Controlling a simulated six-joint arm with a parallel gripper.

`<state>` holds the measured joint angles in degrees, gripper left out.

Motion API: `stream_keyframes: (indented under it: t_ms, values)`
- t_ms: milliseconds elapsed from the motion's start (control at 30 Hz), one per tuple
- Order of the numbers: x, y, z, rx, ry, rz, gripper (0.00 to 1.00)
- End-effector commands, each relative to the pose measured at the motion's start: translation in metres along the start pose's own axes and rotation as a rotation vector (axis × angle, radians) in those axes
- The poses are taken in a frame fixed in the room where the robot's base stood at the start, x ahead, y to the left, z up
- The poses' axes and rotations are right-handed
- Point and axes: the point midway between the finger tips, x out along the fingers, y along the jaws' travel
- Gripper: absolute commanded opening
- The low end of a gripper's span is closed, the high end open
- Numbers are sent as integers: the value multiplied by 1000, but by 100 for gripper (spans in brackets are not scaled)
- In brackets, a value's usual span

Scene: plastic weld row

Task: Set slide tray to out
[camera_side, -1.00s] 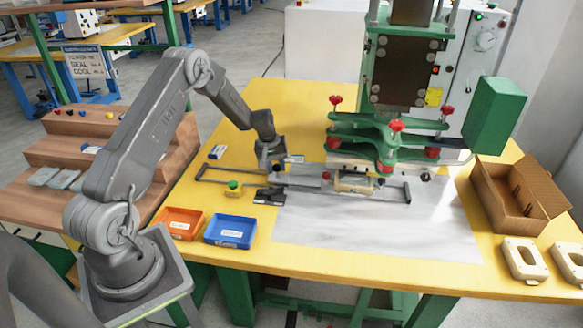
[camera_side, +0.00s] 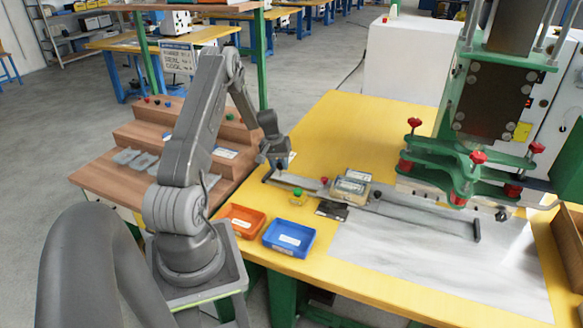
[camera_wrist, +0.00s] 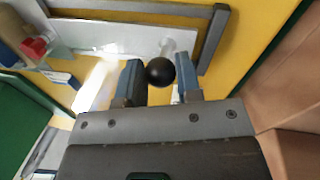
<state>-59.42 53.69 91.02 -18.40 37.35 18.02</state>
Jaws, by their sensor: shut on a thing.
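The slide tray (camera_side: 308,183) lies on the grey rail frame on the yellow table. A cream block (camera_side: 350,187) sits toward its right end, left of the green press and clear of it. My gripper (camera_side: 274,164) is at the tray's left end, by the left end of the rails. In the wrist view, my gripper (camera_wrist: 160,80) is shut on a black ball knob (camera_wrist: 160,71), one finger on each side. The pale tray plate (camera_wrist: 110,36) runs beyond the knob. The knob is hidden by the gripper in the side view.
The green press (camera_side: 460,170) with red knobs stands at the right. An orange bin (camera_side: 241,220) and a blue bin (camera_side: 288,239) are near the front left. A green button (camera_side: 298,193) and black pad (camera_side: 332,210) lie before the rails. A wooden stepped rack (camera_side: 160,130) stands left.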

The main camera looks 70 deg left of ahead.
Motion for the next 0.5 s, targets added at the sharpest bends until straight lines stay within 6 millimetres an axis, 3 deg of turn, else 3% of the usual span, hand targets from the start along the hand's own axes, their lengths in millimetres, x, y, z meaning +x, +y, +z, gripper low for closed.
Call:
stream_keyframes:
  t_ms: [500]
  values:
    - [-2,-13,-3,-2,3,-3,0]
